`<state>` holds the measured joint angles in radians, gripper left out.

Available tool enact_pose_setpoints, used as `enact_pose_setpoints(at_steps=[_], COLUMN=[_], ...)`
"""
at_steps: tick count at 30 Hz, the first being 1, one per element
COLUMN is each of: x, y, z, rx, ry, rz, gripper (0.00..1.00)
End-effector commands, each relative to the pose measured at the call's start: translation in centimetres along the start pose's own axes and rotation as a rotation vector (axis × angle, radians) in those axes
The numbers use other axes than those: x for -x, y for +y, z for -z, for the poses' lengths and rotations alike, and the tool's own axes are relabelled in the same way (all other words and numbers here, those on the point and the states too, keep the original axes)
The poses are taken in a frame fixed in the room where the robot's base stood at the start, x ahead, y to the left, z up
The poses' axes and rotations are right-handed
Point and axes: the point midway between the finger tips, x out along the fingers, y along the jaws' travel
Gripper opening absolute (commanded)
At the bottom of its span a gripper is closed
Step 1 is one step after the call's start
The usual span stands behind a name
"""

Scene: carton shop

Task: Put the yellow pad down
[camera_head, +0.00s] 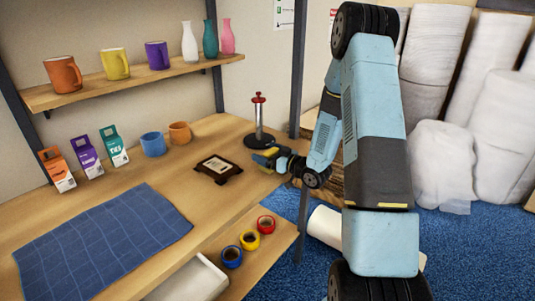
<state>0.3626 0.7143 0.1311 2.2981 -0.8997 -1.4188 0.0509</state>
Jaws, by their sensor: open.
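A small yellow piece, which looks like the yellow pad (271,152), shows right at the end of my gripper (265,158). My gripper is at the right end of the wooden table (210,215), just in front of the round black base of a red-topped post (259,125). Its jaws are open. The pad is small and partly hidden by the dark fingers, so I cannot tell whether it rests on the table or touches a finger.
A dark stand with a pale plate (218,166) lies left of my gripper. Two cups (153,144), several cartons (86,157) and a blue cloth (100,245) are farther left. Tape rolls (249,240) sit on a lower shelf. Bare table lies between cloth and stand.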

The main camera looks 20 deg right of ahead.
Motion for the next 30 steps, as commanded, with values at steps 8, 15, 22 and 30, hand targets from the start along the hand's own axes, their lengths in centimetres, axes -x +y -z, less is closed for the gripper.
enact_pose_setpoints(at_steps=[8,15,22,30], x=[1.4,6.0,10.3,13.3], y=[0.1,-0.1,-0.2,-0.2], z=[-0.4,0.4,0.4,0.5], rx=[-0.001,0.0,-0.001,0.0], ry=[-0.001,0.0,0.001,0.002], rz=[-0.002,-0.004,-0.003,-0.001], gripper=[1.0,1.0,1.0,1.0])
